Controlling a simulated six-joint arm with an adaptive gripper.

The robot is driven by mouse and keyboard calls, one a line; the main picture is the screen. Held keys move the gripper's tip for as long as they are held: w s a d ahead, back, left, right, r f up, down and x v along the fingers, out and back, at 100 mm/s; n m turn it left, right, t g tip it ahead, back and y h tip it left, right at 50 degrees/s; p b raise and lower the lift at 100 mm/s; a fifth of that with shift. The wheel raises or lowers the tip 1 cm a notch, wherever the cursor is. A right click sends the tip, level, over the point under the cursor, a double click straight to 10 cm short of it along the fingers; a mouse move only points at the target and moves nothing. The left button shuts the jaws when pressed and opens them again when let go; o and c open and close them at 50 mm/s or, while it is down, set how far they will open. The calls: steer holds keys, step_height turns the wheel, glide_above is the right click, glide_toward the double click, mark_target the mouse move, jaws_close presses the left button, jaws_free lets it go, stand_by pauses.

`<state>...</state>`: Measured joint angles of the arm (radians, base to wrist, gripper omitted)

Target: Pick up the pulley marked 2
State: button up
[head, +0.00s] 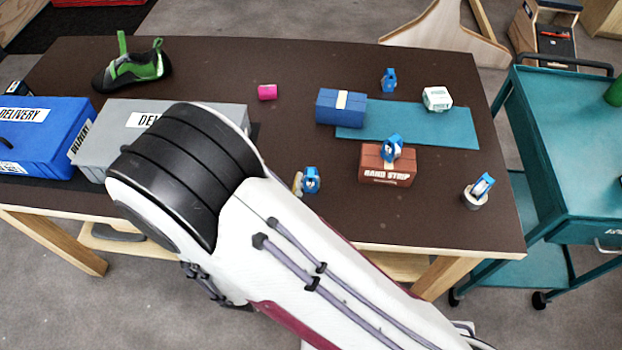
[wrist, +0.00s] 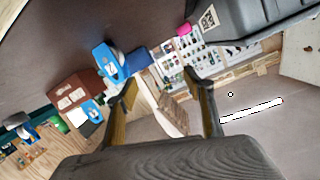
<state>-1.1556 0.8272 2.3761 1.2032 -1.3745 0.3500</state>
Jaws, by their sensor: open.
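Several blue pulleys show in the head view; I cannot read a number on any of them. One pulley (head: 311,180) stands on the table near the front edge, beside my arm. Another pulley (head: 392,148) is on the brown box (head: 387,172), one pulley (head: 389,80) stands at the back, and one pulley (head: 482,186) is on a white round piece at the right. In the wrist view my gripper (wrist: 162,84) is open and empty. A large, near pulley (wrist: 107,60) lies just beyond its left finger, outside the jaws. My arm largely hides the gripper in the head view.
A blue box (head: 340,107), a teal mat (head: 455,128) and a white box (head: 437,99) lie right of centre. A pink roll (head: 267,92) and a green shoe (head: 130,68) stand at the back. Blue (head: 45,150) and grey (head: 105,125) delivery crates fill the left.

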mark_target(310, 187)
steer(key=shift+s+d+f+n+t+h, duration=0.25)
steer(key=shift+s+d+f, duration=0.15)
steer(key=shift+s+f, duration=0.2)
steer(key=shift+s+d+f+n+t+h, duration=0.25)
steer(key=shift+s+d+f, duration=0.1)
steer(key=shift+s+f, duration=0.25)
steer(key=shift+n+g+h, duration=0.3)
steer(key=shift+n+h, duration=0.1)
steer(key=shift+h, duration=0.2)
steer(key=d+f, duration=0.2)
steer(key=s+d+f, duration=0.1)
steer(key=d+f, duration=0.1)
steer(key=shift+s+d+f, duration=0.15)
steer(key=shift+f, duration=0.05)
steer(key=shift+x, duration=1.3)
steer(key=shift+r, duration=0.1)
steer(key=shift+r+x, duration=0.15)
steer(key=shift+x, duration=0.55)
steer(key=shift+r+x, duration=0.15)
steer(key=shift+x, duration=0.55)
steer(key=shift+a+x, duration=0.1)
steer(key=shift+x, duration=0.55)
steer(key=shift+a+x, duration=0.15)
steer(key=shift+x, duration=0.45)
